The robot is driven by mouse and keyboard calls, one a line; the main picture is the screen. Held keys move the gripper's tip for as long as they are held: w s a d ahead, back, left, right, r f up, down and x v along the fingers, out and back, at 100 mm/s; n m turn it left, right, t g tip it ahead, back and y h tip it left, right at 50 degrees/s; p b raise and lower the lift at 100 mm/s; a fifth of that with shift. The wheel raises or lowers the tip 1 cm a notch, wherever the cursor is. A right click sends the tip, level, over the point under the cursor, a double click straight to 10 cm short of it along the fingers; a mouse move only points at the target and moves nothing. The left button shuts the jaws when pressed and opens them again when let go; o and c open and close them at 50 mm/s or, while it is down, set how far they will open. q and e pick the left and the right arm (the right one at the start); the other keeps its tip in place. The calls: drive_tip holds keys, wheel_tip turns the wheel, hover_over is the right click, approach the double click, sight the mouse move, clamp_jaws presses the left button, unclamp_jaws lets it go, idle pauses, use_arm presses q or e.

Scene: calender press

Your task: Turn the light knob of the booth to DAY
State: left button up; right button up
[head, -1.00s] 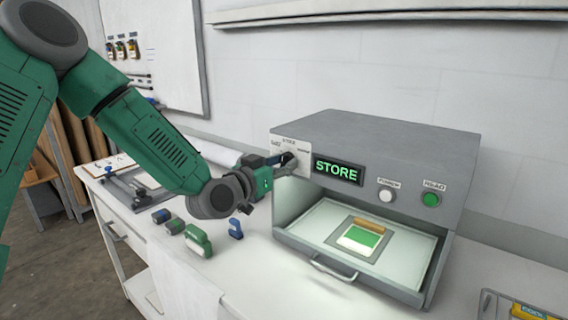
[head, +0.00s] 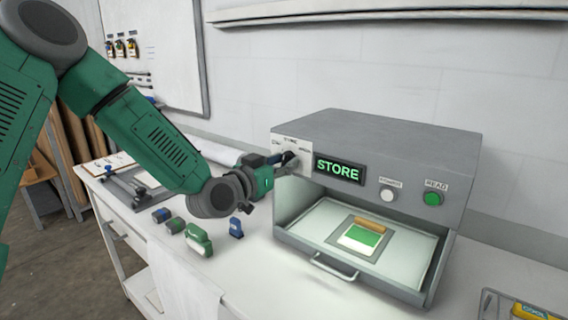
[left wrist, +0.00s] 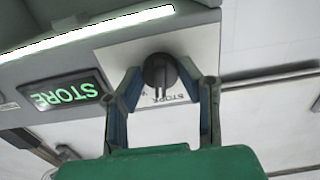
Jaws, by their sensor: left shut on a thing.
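The light booth (head: 385,140) is a grey box on the bench, and its display (head: 339,170) reads STORE in green. The dark light knob (left wrist: 160,72) sits on a pale label plate at the booth's upper left front. My left gripper (head: 284,160) is at the knob. In the left wrist view its two fingers (left wrist: 165,80) stand on either side of the knob, shut on it. The knob is mostly hidden by the gripper in the head view. STORE on the plate is the label word I can make out. My right gripper is not in view.
The booth's drawer (head: 405,292) is pulled out and holds a green and white sample (head: 360,238). A white button (head: 388,196) and a green READ button (head: 432,199) are to the right.

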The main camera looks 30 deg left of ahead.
use_arm(q)
drive_tip(key=shift+r, duration=0.1)
drive_tip(key=o, duration=1.1)
drive_tip(key=shift+a, duration=0.1)
drive_tip(key=shift+o, duration=0.2)
drive_tip(key=shift+s, duration=0.25)
drive_tip(key=s+a, duration=0.1)
drive_tip(key=s, duration=1)
drive_tip(key=shift+s, duration=0.25)
